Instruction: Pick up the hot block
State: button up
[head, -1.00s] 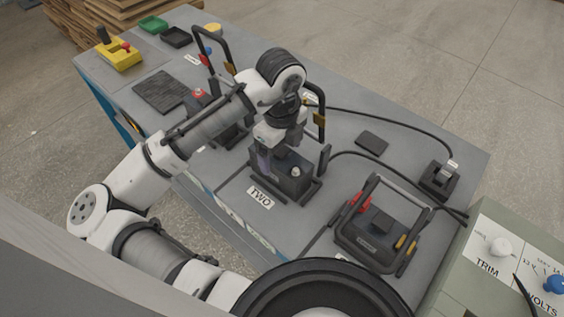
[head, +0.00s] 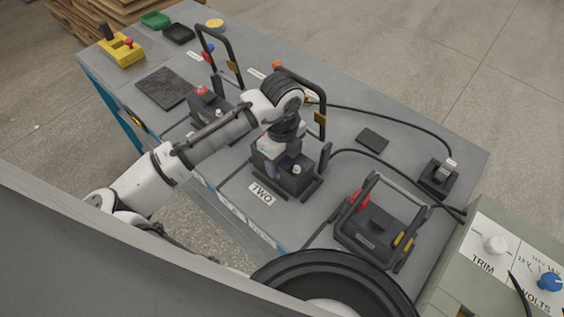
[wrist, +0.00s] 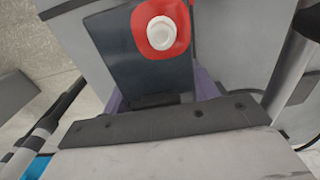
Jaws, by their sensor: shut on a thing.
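A dark block (head: 296,183) stands in the middle bay by the "TWO" label (head: 262,194), with a pale terminal on top. My gripper (head: 272,169) is down at this block, and one purple finger shows along its side. In the wrist view the dark block (wrist: 150,73) sits between the two purple fingers, with a white terminal in a red ring (wrist: 161,33) on top. My gripper is shut on it. The view does not show whether the block is lifted clear of its bay. No marking that says hot is readable.
Another block with a red terminal (head: 202,92) is in the far-left bay, and a third (head: 372,232) is in the near-right framed bay. Upright black handle frames (head: 322,115) stand close to my gripper. Cables (head: 400,113) run to a clamp (head: 438,176). A control panel (head: 507,270) is at lower right.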

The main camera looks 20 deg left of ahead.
grip_shut()
jog(key=shift+r, duration=0.1)
